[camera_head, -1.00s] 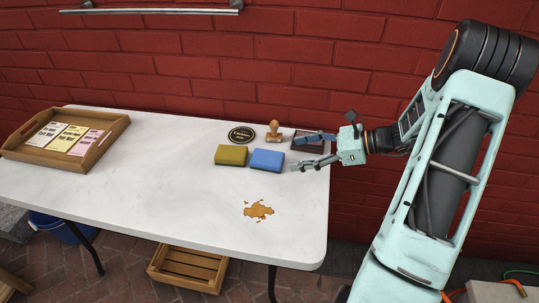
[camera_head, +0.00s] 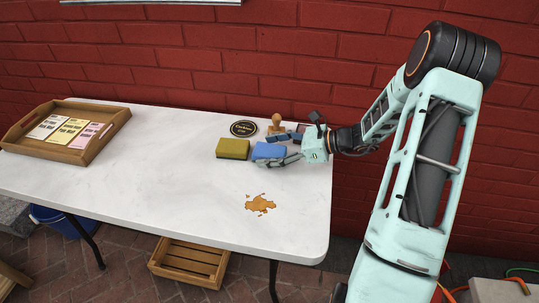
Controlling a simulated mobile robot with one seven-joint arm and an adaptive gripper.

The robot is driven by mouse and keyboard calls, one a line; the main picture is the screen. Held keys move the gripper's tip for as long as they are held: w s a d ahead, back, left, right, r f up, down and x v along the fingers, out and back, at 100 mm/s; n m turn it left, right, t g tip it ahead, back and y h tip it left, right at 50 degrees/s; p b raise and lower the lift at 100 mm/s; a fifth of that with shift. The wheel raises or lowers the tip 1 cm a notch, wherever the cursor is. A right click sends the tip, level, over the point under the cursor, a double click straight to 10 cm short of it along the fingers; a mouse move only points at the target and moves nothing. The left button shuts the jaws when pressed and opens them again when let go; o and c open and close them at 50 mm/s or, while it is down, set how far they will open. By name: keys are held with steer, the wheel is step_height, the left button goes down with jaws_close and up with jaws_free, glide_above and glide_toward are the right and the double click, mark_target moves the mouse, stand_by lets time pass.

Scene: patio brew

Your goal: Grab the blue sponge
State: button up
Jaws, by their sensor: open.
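The blue sponge (camera_head: 267,151) lies on the white table (camera_head: 150,170), just right of a yellow-green sponge (camera_head: 233,148). My gripper (camera_head: 276,149) is open and reaches in from the right. One finger is along the near side of the blue sponge and the other is toward its far side. The fingers hide part of the sponge's right end. I cannot tell whether they touch it.
A round dark sign (camera_head: 243,128) and a wooden stamp (camera_head: 277,122) stand behind the sponges. A brown spill (camera_head: 260,204) lies in front. A wooden tray with cards (camera_head: 104,136) is at the left. The red brick wall (camera_head: 200,60) is behind the table.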

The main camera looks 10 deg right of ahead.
steer(key=c, duration=0.8)
steer(key=shift+r, duration=0.1)
